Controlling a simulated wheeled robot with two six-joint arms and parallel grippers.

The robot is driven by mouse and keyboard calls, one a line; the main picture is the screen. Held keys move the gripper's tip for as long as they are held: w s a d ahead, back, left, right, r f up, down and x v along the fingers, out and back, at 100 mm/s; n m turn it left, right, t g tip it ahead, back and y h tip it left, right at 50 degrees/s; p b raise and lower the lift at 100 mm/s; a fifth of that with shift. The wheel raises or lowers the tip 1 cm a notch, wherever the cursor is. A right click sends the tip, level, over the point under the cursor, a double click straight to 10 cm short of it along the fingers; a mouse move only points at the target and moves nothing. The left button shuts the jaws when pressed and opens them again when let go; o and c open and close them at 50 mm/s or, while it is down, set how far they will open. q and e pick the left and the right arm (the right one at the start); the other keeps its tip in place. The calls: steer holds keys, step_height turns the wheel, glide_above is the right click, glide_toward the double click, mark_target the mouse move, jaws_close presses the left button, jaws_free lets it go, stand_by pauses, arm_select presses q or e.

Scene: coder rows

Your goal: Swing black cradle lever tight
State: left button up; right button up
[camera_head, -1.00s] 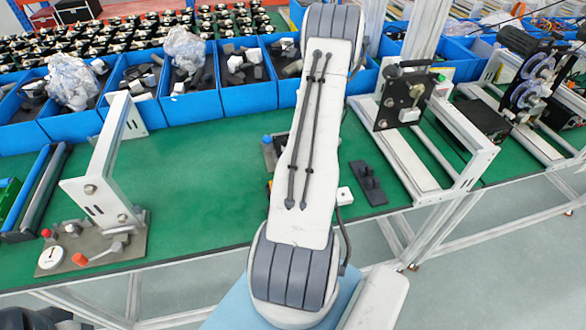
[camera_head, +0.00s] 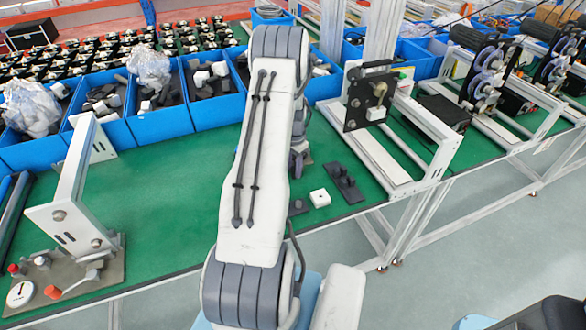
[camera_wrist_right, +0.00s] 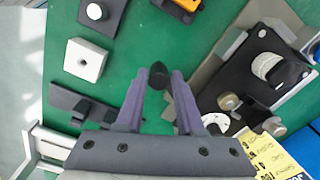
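The right gripper (camera_wrist_right: 159,78) points down over the green bench, its two purple-grey fingers apart. A dark rounded knob (camera_wrist_right: 158,75) shows between the fingertips; I cannot tell whether they touch it or whether it is the lever's end. In the head view this gripper (camera_head: 298,160) is mostly hidden behind my right arm. A black plate with a black handle (camera_head: 370,97) stands on a white frame right of the arm. In the wrist view a black plate with pale round parts (camera_wrist_right: 250,80) lies right of the fingers. The left gripper is not in view.
A white block (camera_head: 320,198) and a black bracket (camera_head: 345,183) lie on the green bench (camera_head: 180,200) near its front edge. Blue bins (camera_head: 160,123) of parts line the back. A white upright with a gauge base (camera_head: 65,280) stands at left.

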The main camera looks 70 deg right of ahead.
steer(key=shift+o, duration=0.9)
step_height(320, 180, up, 10)
steer(key=b, duration=0.2)
steer(key=shift+r, duration=0.25)
